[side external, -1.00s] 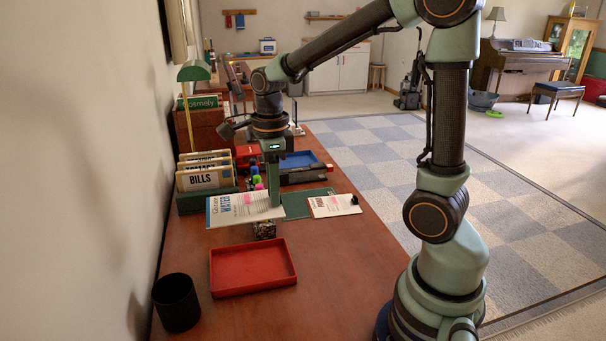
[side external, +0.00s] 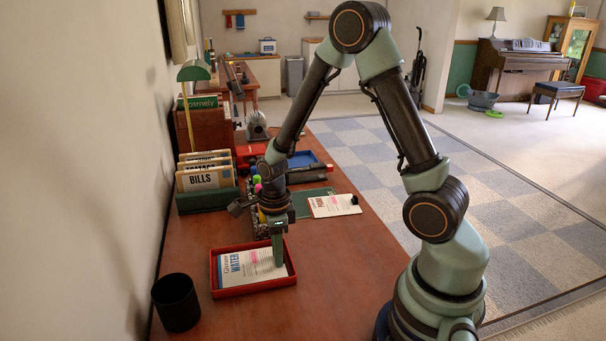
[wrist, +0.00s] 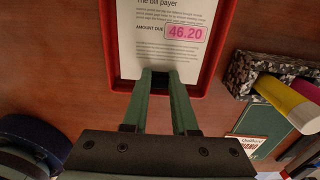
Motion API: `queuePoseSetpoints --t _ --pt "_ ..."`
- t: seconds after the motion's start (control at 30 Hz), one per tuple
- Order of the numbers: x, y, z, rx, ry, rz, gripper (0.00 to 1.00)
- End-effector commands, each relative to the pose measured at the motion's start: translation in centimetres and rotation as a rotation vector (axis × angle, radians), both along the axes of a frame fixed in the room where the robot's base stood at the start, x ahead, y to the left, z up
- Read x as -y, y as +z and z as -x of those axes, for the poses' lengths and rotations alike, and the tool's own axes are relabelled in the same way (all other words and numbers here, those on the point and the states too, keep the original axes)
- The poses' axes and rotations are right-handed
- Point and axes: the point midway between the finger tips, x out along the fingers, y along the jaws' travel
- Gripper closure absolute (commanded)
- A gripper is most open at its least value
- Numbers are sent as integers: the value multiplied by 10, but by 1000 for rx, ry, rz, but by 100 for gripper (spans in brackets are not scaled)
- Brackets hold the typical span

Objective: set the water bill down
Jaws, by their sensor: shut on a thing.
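The water bill (side external: 245,268) is a white sheet with "WATER" in blue print. It lies inside the red tray (side external: 253,290), within the tray's walls. The wrist view shows the bill (wrist: 150,45) with "AMOUNT DUE" and a pink-marked 46.20. My gripper (side external: 278,262) reaches down into the tray at the bill's right edge. In the wrist view my gripper's fingertips (wrist: 160,75) are close together and shut on the edge of the bill. The side view does not clearly show whether the sheet rests flat on the tray floor.
A black cup (side external: 176,304) stands left of the tray. A file holder with a "BILLS" folder (side external: 207,181) stands behind. Another paper (side external: 333,206) lies by a green mat (side external: 310,193). A speckled pen holder (wrist: 245,72) is close beside the tray. The desk's front right is clear.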

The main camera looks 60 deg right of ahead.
Motion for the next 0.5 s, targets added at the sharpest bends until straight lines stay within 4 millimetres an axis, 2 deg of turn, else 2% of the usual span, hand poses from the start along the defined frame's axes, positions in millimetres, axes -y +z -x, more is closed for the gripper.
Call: queuePoseSetpoints --t 0.43,0.47,0.5 --pt "0 -7 0 0 0 0 100" --pt "0 -7 0 0 0 0 66" --pt "0 -7 0 1 0 1 51"
